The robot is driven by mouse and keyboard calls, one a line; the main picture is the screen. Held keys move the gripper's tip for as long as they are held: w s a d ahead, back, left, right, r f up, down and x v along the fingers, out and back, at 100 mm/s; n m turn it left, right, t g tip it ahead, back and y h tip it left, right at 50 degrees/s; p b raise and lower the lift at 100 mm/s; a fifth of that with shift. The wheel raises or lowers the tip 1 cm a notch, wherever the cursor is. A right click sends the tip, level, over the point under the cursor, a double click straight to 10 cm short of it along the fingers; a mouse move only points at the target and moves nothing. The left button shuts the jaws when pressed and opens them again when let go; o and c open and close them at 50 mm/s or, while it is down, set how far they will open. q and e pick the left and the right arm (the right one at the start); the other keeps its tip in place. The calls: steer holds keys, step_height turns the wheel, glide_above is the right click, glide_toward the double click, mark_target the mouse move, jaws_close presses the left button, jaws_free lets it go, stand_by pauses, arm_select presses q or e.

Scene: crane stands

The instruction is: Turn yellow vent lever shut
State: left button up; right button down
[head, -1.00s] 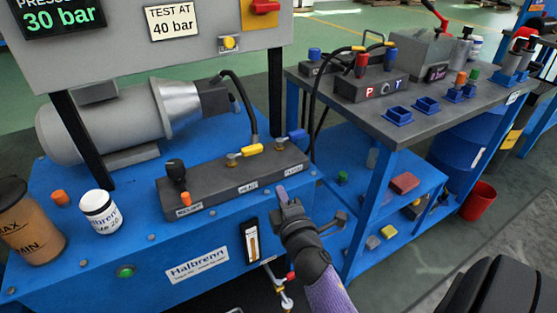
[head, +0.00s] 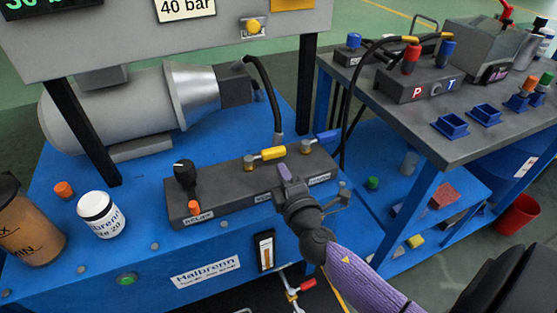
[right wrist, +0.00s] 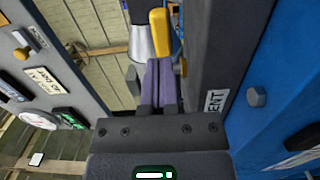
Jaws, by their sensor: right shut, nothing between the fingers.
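The yellow vent lever (head: 270,153) lies roughly sideways on a brass fitting on top of the dark manifold block (head: 225,191). In the right wrist view the yellow lever (right wrist: 160,34) is just beyond the fingertips, slightly to their right. My right gripper (head: 284,173) is shut and empty, at the front of the block just below the lever in the picture. Its purple fingers (right wrist: 158,66) are pressed together, with the lever outside them; I cannot tell whether they touch it. The label below the lever is partly hidden by the gripper. My left gripper is not in view.
A blue lever (head: 327,136) sits right of the yellow one, and a black knob (head: 184,172) stands at the block's left end. A black hose (head: 267,90) rises behind. A red-handled tap (head: 306,285) is below the bench front. A grey workbench (head: 470,148) stands to the right.

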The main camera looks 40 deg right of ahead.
mark_target(274, 155)
steer(key=shift+x, duration=1.75)
steer(key=shift+w, duration=0.1)
